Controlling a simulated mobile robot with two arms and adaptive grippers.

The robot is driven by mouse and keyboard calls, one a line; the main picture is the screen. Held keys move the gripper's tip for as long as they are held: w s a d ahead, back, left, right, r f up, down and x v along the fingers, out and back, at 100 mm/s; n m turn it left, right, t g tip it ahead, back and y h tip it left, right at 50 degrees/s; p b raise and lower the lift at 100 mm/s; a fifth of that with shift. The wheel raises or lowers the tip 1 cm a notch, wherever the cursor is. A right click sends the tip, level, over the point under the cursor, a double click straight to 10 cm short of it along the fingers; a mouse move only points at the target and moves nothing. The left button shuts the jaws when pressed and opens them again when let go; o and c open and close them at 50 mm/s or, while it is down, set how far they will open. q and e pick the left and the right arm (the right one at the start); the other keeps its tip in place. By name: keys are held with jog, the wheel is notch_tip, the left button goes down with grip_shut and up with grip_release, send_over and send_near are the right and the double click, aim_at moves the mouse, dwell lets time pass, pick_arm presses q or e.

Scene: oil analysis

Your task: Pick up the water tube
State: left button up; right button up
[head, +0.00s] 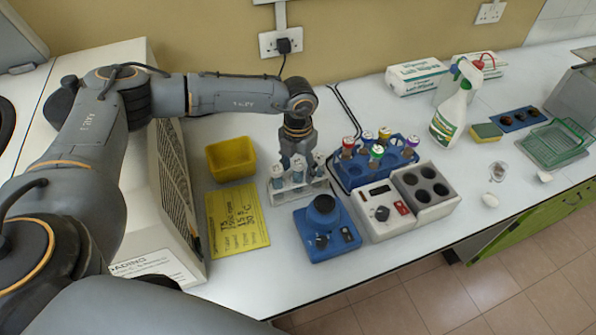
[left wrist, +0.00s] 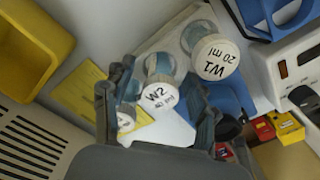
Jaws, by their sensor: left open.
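A small white rack (head: 300,192) stands on the counter and holds three capped clear tubes in a row. In the left wrist view a white cap marked W1 20 ml (left wrist: 215,58) is at the upper right. A white cap marked W2 (left wrist: 158,97) is in the middle, and a third cap (left wrist: 125,118) is at the lower left, partly covered by a finger. My left gripper (head: 297,158) points down over the rack. In the left wrist view its open fingers (left wrist: 155,112) stand either side of the W2 cap; contact cannot be told. My right gripper is not seen.
A blue vortex mixer (head: 328,240) is just in front of the rack. A blue rack (head: 350,172) with colour-capped tubes and a white heater block (head: 435,195) are to the right. A yellow bin (head: 231,159), a yellow note (head: 237,220) and a large vented machine (head: 172,190) are left.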

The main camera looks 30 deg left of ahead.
pick_arm(q)
jog(key=shift+f, duration=0.1)
grip_shut()
dwell(0.3)
